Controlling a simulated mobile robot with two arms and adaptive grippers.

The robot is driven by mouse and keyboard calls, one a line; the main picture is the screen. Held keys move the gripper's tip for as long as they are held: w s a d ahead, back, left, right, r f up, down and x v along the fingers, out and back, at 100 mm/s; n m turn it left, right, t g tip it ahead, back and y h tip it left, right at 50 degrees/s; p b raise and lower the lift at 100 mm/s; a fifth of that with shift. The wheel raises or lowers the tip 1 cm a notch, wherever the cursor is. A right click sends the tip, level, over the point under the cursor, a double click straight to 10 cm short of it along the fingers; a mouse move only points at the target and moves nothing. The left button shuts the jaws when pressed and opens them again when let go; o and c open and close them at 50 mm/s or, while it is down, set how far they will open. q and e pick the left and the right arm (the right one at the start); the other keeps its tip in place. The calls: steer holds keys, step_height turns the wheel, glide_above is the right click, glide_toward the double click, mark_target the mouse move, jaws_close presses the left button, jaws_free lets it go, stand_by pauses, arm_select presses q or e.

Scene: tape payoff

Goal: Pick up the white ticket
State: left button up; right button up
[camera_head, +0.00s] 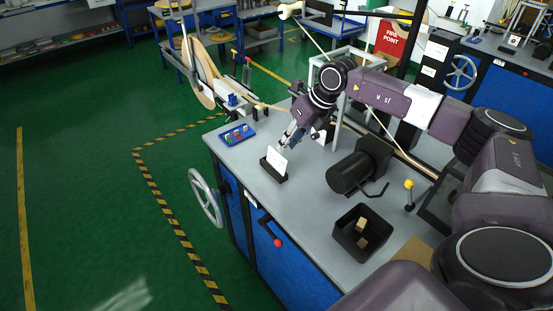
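The white ticket (278,160) stands upright, tilted slightly, in a small black holder (270,174) on the grey bench top. My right gripper (287,143) reaches down from the upper right, and its fingertips are close to the ticket's top edge. The fingers are small in this view, so I cannot tell whether they touch the ticket or how far apart they are. My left gripper is not in view.
A blue tray with coloured pieces (237,134) lies left of the holder. A dark motor-like cylinder (351,172) and a black bin with small blocks (346,238) stand to the right. A handwheel (206,198) juts from the bench's left side. Bench space before the holder is clear.

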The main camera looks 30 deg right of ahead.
mark_target(279, 154)
steer(key=x, duration=0.2)
steer(key=p+x, duration=0.1)
steer(key=x, duration=0.1)
steer(key=p+x, duration=0.1)
steer(key=x, duration=0.1)
steer(key=shift+w+a+f, duration=0.2)
steer(key=shift+a, duration=0.2)
steer(key=shift+w+f+p, duration=0.1)
steer(key=shift+f+p, duration=0.15)
steer(key=shift+p, duration=0.05)
steer(key=shift+f, duration=0.1)
steer(key=shift+c, duration=0.2)
jaws_close()
